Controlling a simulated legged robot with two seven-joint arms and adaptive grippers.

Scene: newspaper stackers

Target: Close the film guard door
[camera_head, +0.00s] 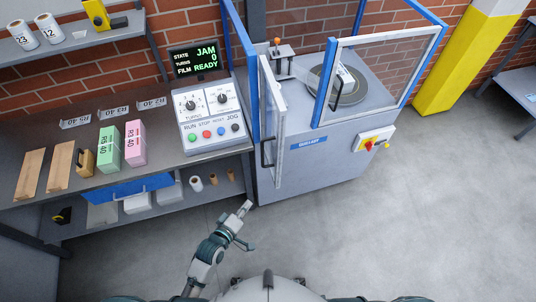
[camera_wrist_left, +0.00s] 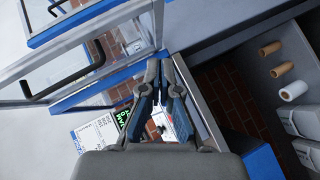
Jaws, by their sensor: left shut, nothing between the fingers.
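The film guard door (camera_head: 279,150) is a clear panel in a pale frame with a black handle (camera_head: 266,155). It stands open, swung out from the front left of the wrapping machine (camera_head: 330,160), and shows nearly edge-on. In the left wrist view, the pale-framed panel with a black bar handle (camera_wrist_left: 75,82) is at left, beside the fingers. My left gripper (camera_head: 246,208) is low in front of the machine's left corner, below the door, not visibly touching it. Its fingers (camera_wrist_left: 163,62) are shut and empty. My right gripper is not in view.
A grey bench (camera_head: 55,195) with a control console (camera_head: 210,115) stands left of the machine. Cardboard rolls (camera_head: 213,177) lie on its lower shelf. A red knob (camera_head: 368,145) is on the machine's front. The floor (camera_head: 400,220) at right is clear.

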